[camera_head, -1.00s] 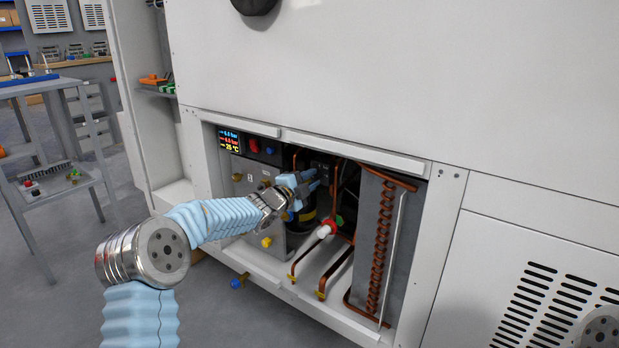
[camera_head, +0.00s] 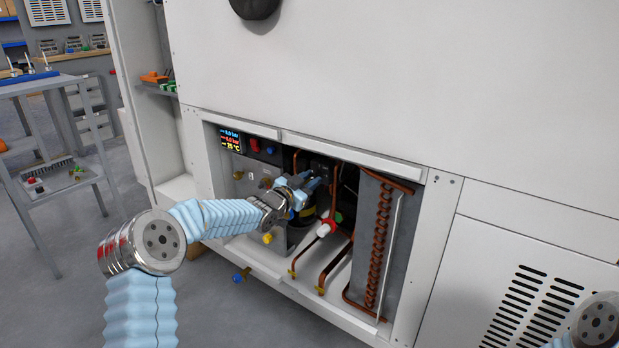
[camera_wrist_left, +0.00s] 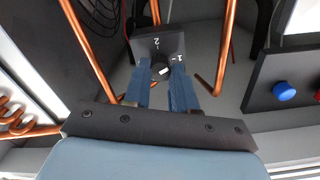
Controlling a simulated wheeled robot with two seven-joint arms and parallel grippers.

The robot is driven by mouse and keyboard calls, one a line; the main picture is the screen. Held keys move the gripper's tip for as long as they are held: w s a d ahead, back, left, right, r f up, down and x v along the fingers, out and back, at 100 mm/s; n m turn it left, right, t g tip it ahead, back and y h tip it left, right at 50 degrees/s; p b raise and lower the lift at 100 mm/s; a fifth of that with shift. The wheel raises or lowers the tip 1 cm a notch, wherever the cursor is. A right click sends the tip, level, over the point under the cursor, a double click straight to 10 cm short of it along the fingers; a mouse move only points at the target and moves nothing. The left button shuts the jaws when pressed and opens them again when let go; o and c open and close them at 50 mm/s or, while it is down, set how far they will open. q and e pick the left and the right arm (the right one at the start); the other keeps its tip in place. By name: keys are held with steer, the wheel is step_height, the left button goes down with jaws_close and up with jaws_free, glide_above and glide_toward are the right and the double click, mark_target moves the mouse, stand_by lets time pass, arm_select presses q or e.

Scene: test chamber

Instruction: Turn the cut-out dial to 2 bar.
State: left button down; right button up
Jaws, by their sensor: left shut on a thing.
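The cut-out dial (camera_wrist_left: 160,70) is a dark round knob with a pale mark on a black box (camera_wrist_left: 172,46) in the left wrist view. White scale marks with a 2 and a 1 show on the box around it. My left gripper (camera_wrist_left: 162,76) has its two blue fingers on either side of the knob and is shut on it. In the head view my left gripper (camera_head: 304,186) reaches into the open bay of the white cabinet; the knob is hidden there. My right gripper is out of view; only part of my right arm shows at the lower right.
A finned coil block (camera_head: 378,240) is farther right. A small display (camera_head: 230,140) and a red knob (camera_head: 255,146) sit at the bay's upper left. A blue button (camera_wrist_left: 284,91) shows in the wrist view.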

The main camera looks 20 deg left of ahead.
arm_select(q)
steer(key=shift+f+n+p, duration=0.15)
steer(key=shift+n+p, duration=0.45)
steer(key=shift+n, duration=2.55)
steer(key=shift+f+n+p, duration=0.15)
steer(key=shift+n+p, duration=0.4)
steer(key=shift+n, duration=2.6)
steer(key=shift+s, duration=0.1)
steer(key=c, duration=1)
jaws_free()
steer(key=shift+o, duration=0.4)
steer(key=shift+r, duration=0.2)
steer(key=v, duration=1.3)
steer(key=shift+s, duration=0.35)
